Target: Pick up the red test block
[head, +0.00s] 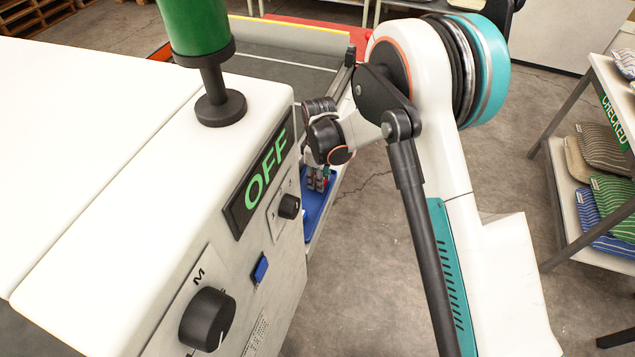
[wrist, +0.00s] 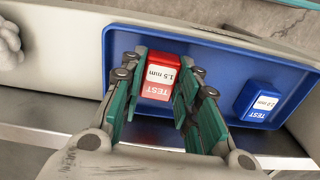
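The red test block (wrist: 158,82), labelled TEST 1.5 mm, is at the blue tray in the wrist view. My gripper (wrist: 162,88) has one teal finger along each side of it, very close to its sides. I cannot tell whether the fingers press on the block or leave a thin gap, or whether its base touches the tray. In the head view my gripper (head: 319,178) is low over the blue tray (head: 313,212), partly hidden by my arm and the white machine.
A blue test block (wrist: 260,103), labelled 2.0 mm, sits in the tray to the right. The white machine (head: 130,130) with an OFF sign (head: 265,172) fills the left of the head view. A shelf with striped pillows (head: 607,190) stands at right. Open floor lies between.

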